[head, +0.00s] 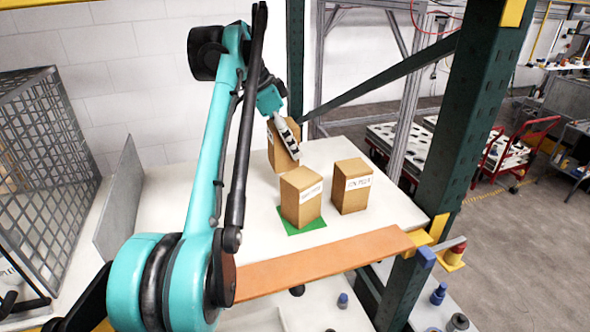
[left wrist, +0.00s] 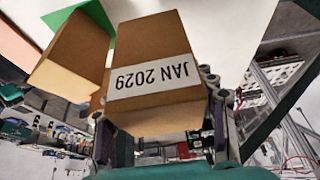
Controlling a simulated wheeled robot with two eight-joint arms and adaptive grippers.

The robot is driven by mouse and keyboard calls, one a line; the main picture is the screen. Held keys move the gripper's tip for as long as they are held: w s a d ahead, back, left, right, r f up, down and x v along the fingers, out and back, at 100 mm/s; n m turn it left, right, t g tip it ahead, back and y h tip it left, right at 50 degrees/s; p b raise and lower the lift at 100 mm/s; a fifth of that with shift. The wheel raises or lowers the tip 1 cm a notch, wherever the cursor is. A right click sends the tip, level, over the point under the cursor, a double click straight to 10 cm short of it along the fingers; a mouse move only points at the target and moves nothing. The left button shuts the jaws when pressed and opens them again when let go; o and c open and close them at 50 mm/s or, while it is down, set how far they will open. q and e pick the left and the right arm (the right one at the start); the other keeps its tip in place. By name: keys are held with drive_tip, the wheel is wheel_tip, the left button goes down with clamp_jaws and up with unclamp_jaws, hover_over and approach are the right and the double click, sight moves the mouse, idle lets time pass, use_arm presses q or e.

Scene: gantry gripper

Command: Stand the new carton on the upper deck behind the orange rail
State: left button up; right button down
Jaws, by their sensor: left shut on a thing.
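My left gripper (head: 287,138) is shut on a tan carton (head: 279,157) at the back of the white upper deck (head: 245,195). In the left wrist view the held carton (left wrist: 160,45) carries a white label reading JAN 2029, and the gripper's fingers (left wrist: 162,115) are on either side of it. I cannot tell whether its base touches the deck. A second carton (head: 300,199) stands on a green mat (head: 303,228), and a third carton (head: 351,188) stands right of it. The orange rail (head: 320,264) runs along the deck's front edge. My right gripper is out of view.
A dark green post (head: 460,130) rises at the deck's right, with a diagonal brace (head: 385,75) behind. A grey panel (head: 119,198) and mesh cage (head: 45,150) stand at the left. Deck between panel and cartons is bare. Bottles (head: 438,293) stand lower right.

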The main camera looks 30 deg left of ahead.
sight(270, 133)
use_arm(q)
drive_tip(key=shift+s+f, duration=0.2)
drive_tip(key=shift+f, duration=0.3)
drive_tip(key=shift+s+f, duration=0.15)
drive_tip(key=shift+f, duration=0.3)
drive_tip(key=f, duration=0.2)
drive_tip(key=w+f, duration=0.1)
drive_tip(key=shift+f, duration=0.4)
drive_tip(key=shift+s+f, duration=0.1)
drive_tip(key=shift+f, duration=0.25)
drive_tip(key=shift+s, duration=0.25)
drive_tip(key=shift+w+f, duration=0.1)
drive_tip(key=o, duration=1.4)
drive_tip(key=v, duration=1.2)
